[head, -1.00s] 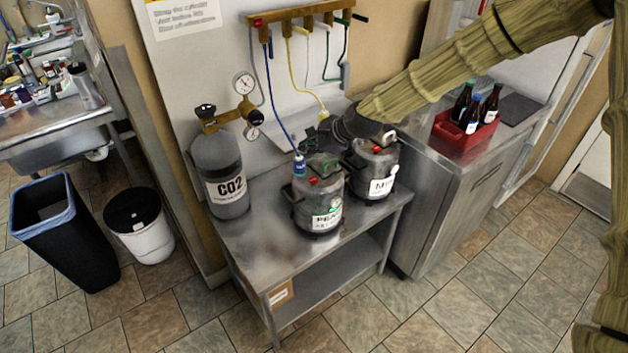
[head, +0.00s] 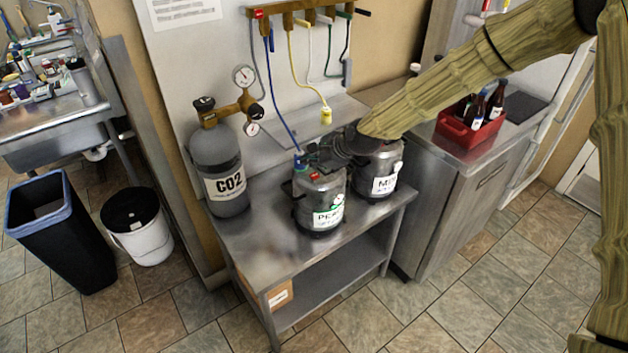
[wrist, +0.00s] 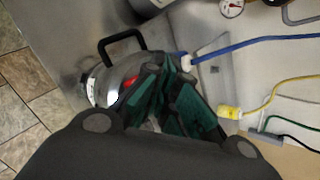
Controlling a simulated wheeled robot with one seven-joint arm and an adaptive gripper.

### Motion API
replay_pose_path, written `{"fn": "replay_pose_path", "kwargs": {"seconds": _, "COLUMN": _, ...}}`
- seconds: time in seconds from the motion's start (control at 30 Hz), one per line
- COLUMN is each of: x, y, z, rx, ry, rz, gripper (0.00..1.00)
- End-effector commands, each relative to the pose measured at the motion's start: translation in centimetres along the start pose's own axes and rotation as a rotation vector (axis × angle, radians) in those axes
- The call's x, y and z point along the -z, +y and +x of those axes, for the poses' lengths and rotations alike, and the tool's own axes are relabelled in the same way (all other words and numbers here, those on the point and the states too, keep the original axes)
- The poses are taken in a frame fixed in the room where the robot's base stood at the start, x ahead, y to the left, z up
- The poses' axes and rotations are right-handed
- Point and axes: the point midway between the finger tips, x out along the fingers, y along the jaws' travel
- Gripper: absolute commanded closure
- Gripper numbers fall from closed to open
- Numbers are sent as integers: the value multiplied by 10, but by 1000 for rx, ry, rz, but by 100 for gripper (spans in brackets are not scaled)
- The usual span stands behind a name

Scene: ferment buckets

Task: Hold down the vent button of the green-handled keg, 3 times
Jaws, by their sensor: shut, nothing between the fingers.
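The keg with a green tap handle (head: 338,200) is the left keg (head: 318,205), steel with a black rim and a label starting "PE". It stands upright on the steel table. A red button (head: 314,176) shows on its top; red also shows in the wrist view (wrist: 130,82), partly hidden by my finger. My gripper (head: 316,158) is shut and empty, over the back of this keg's top, close beside the button. In the wrist view its teal-padded fingers (wrist: 172,72) lie over the keg top. I cannot tell whether they touch it.
A second keg (head: 378,178) stands close at right, partly behind my arm. A blue hose (head: 278,110) runs to the left keg's top; a yellow hose (head: 311,75) hangs behind. A CO2 cylinder (head: 220,165) stands at left, a red bottle crate (head: 470,130) at right.

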Motion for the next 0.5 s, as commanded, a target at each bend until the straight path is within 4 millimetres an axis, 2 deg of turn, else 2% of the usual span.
{"fn": "replay_pose_path", "kwargs": {"seconds": 0.2, "x": 8, "y": 8, "z": 11, "rx": 0, "ry": 0, "rz": 0, "gripper": 100}}
{"fn": "replay_pose_path", "kwargs": {"seconds": 0.5, "x": 8, "y": 8, "z": 12, "rx": 0, "ry": 0, "rz": 0, "gripper": 100}}
